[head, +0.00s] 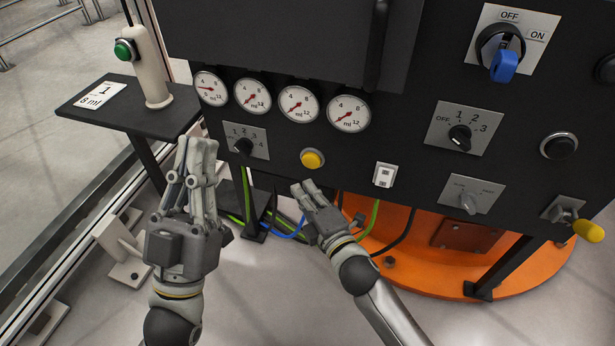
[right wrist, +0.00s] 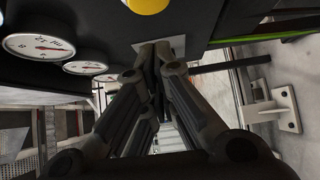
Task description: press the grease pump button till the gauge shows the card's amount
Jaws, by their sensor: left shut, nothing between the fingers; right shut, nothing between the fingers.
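The yellow button (head: 313,158) sits on the black panel below a row of round ml gauges. It also shows at the top of the right wrist view (right wrist: 147,4). The leftmost gauge (head: 209,88) has its needle turned further up than the other gauges' needles. The card (head: 99,95) reads "1" and "8 ml" on the dark shelf at left. A numbered selector knob (head: 243,147) sits left of the button; its setting is unclear. My right gripper (head: 304,188) is shut and empty, just below the button and apart from it.
A white post with a green button (head: 125,50) stands on the shelf (head: 133,120). To the right are a blue switch (head: 503,66), another selector (head: 460,137), a small white switch (head: 385,175) and a yellow-handled lever (head: 588,230). An orange base (head: 455,245) lies beneath the panel.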

